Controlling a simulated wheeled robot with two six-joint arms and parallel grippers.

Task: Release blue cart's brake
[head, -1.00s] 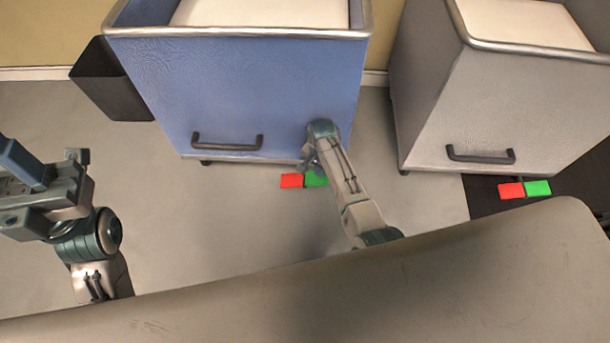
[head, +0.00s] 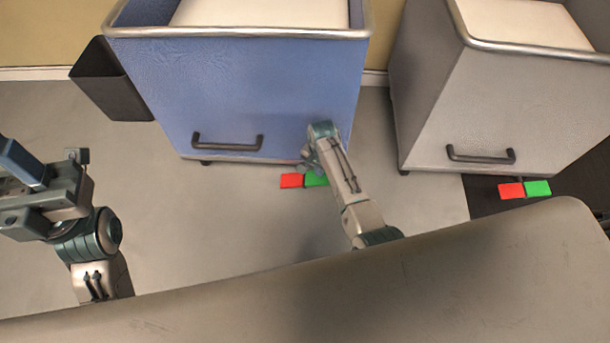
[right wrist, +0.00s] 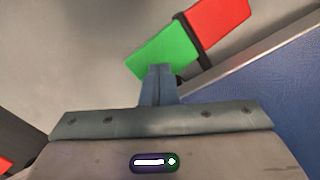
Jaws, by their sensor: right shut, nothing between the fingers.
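The blue cart (head: 240,95) stands at the upper middle of the head view, with a dark handle on its front. At its lower right edge are a red pedal (head: 291,181) and a green pedal (head: 315,180) side by side; my right arm partly covers the green one. My right gripper (head: 305,166) is shut and empty, just over the green pedal. In the right wrist view its closed fingertips (right wrist: 158,70) overlap the lower edge of the green pedal (right wrist: 165,48); I cannot tell if they touch. The red pedal (right wrist: 218,20) lies beyond. My left gripper (head: 35,190) is at the left, its fingers unclear.
A grey cart (head: 500,110) with its own red pedal (head: 511,190) and green pedal (head: 537,187) stands at the right over a dark floor patch. A dark bin (head: 112,85) is left of the blue cart. Grey floor (head: 230,225) is clear in front.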

